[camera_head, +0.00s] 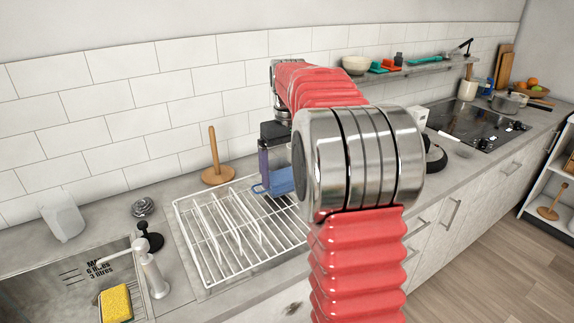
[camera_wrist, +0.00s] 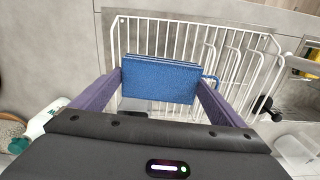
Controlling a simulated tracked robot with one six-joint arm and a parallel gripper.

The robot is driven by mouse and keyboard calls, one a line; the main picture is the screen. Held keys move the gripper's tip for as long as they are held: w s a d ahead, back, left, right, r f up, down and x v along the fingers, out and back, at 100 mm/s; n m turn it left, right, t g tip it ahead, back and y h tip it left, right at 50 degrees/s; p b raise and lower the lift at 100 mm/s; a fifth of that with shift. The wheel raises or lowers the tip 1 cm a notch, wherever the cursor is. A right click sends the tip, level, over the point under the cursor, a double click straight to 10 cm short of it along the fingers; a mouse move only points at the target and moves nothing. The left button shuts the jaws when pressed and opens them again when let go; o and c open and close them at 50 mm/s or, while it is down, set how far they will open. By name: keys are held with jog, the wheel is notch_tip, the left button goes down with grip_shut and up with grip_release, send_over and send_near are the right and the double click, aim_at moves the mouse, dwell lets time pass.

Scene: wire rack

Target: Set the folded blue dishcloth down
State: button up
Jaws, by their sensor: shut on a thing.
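The folded blue dishcloth (camera_wrist: 160,80) is between the two purple fingers of my gripper (camera_wrist: 159,76), which is shut on it. In the head view the cloth (camera_head: 281,181) shows beside my gripper (camera_head: 272,163), partly hidden by my arm. It is over the back right part of the white wire rack (camera_head: 205,252); I cannot tell whether it touches the wires. The rack also shows beyond the cloth in the wrist view (camera_wrist: 150,22).
A lighter blue piece (camera_head: 259,189) shows close by the cloth, possibly a handle. A wooden upright holder (camera_head: 217,172) stands behind the rack. The sink with a tap (camera_head: 151,272) and yellow sponge (camera_head: 116,304) is at left. The rack's left front looks clear apart from its dividers.

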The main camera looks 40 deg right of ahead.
jog(key=shift+f, duration=6)
jog(key=shift+f, duration=0.4)
jog(key=shift+f, duration=0.3)
jog(key=o, duration=0.8)
jog(key=shift+r, duration=0.2)
jog(key=shift+r, duration=4.25)
jog(key=shift+r, duration=0.1)
notch_tip(320, 180, up, 14)
jog(key=shift+f, duration=0.2)
